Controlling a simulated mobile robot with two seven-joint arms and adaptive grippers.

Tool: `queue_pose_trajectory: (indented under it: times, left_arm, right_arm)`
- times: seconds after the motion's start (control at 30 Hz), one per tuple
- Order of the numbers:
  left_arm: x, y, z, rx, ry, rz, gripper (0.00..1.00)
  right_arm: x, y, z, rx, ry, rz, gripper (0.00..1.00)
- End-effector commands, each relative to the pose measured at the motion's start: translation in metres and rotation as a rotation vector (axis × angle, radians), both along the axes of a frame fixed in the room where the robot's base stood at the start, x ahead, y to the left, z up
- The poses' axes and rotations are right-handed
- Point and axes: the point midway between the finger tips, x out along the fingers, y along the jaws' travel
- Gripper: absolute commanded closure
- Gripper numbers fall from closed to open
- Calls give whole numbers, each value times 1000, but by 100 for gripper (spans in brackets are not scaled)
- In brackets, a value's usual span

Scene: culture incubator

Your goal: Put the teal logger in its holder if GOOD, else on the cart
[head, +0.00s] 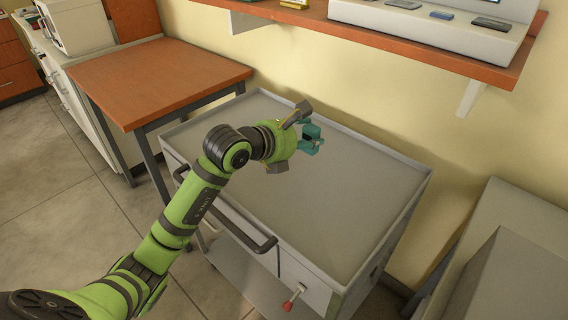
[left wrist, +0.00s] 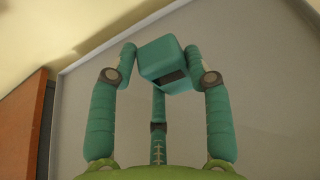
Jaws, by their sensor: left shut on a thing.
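My left gripper (head: 309,138) is over the grey cart (head: 350,215) and shut on the teal logger. In the left wrist view the logger (left wrist: 162,57) is a small teal box with a dark panel on its lower face, held between the fingertips and tilted. Whether that panel reads GOOD cannot be made out. The logger looks to be above the cart top, though its exact height is hard to tell. A pale stand (head: 420,22) on the wall shelf holds several small dark devices; I cannot tell which place is the logger's holder. My right gripper is not in view.
The cart top is bare, with a low raised rim. The orange-brown shelf (head: 400,50) overhangs behind it. A brown-topped table (head: 155,80) stands left of the cart. Grey box-like surfaces (head: 510,270) stand at right. A red-knobbed lever (head: 290,303) is at the cart's front.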

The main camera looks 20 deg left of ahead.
Motion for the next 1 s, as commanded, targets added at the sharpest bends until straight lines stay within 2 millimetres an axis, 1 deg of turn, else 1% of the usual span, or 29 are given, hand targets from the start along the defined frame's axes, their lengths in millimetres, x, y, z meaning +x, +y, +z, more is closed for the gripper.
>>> queue_pose_trajectory:
  times: [0.07,0.17,0.4,0.5,0.6,0.77,0.9,1.0]
  left_arm:
    - [2,6,-4,2,3,10,83]
    - [-2,23,-13,3,7,15,83]
    - [-12,78,-47,3,9,14,83]
    - [-16,96,-58,3,6,13,83]
    - [-18,108,-65,2,5,11,83]
    - [-19,115,-73,0,3,9,83]
    - [-20,115,-94,-2,5,10,83]
    - [-19,115,-106,-1,2,9,83]
  right_arm:
    - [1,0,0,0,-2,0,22]
    - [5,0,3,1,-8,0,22]
    - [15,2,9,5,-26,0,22]
    - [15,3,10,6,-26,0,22]
    - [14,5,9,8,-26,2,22]
    - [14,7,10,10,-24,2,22]
    - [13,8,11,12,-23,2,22]
    - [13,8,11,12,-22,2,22]
